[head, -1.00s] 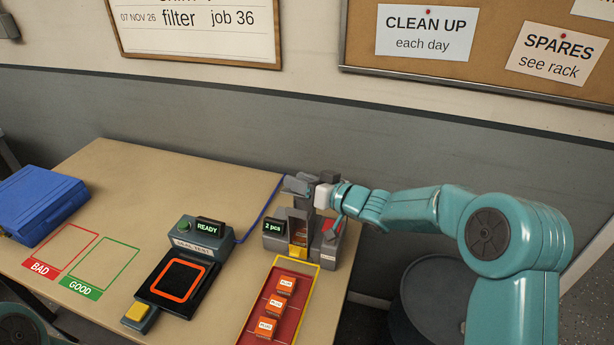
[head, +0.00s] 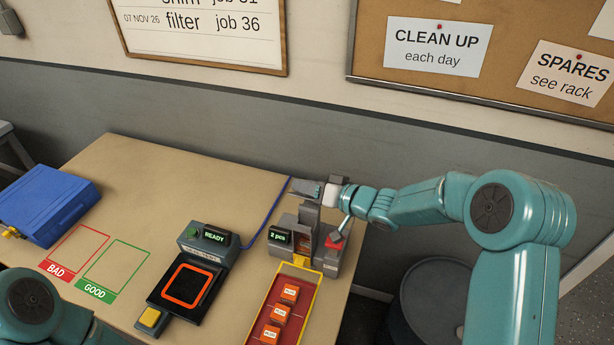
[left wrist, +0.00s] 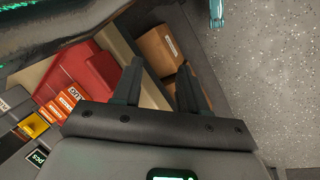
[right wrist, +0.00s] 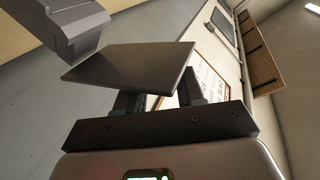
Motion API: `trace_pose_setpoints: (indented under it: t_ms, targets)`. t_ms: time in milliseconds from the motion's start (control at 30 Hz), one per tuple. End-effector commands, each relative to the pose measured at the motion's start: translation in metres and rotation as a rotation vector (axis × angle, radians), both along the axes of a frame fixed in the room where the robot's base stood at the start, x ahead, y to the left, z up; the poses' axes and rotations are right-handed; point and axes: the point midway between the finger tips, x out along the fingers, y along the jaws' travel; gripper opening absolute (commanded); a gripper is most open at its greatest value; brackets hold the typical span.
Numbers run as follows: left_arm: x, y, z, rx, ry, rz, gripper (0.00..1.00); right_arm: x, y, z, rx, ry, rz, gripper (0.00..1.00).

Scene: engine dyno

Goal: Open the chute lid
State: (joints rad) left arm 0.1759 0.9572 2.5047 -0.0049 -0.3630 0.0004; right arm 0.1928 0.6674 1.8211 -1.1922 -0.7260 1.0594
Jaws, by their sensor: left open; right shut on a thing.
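The chute unit (head: 306,242) stands at the right end of the bench, with a "2 pcs" display (head: 279,236) on its left side. My right gripper (head: 298,187) is at the top of the unit, its arm coming in from the right. In the right wrist view, a flat grey plate, which looks like the chute lid (right wrist: 130,62), sits at the shut jaws. In the head view, the lid's edges blend with the gripper and grey column, so its exact angle is unclear. My left gripper (left wrist: 160,85) is open and empty in the left wrist view.
A red tray (head: 262,316) with orange pieces (head: 281,313) lies in front of the chute. A READY tester (head: 190,280) and a blue case (head: 42,205) are to the left. A dark drum (head: 440,300) stands on the floor at right. The bench's back middle is clear.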

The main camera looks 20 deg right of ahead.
Motion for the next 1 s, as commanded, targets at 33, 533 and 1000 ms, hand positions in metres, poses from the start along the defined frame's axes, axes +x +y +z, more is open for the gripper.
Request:
trace_pose_setpoints:
  t_ms: [33,533,1000]
  targets:
    - [0.000,0.000,0.012,0.000,0.000,0.000,0.43,0.001,-0.001,0.009,0.018,0.022,-0.001,0.00]
    - [0.000,0.000,0.017,0.000,0.000,0.000,0.43,0.033,-0.023,0.015,0.270,0.393,0.005,0.00]
    - [0.000,0.000,0.017,0.000,0.000,0.000,0.43,0.061,-0.040,0.011,0.469,0.690,0.003,0.00]
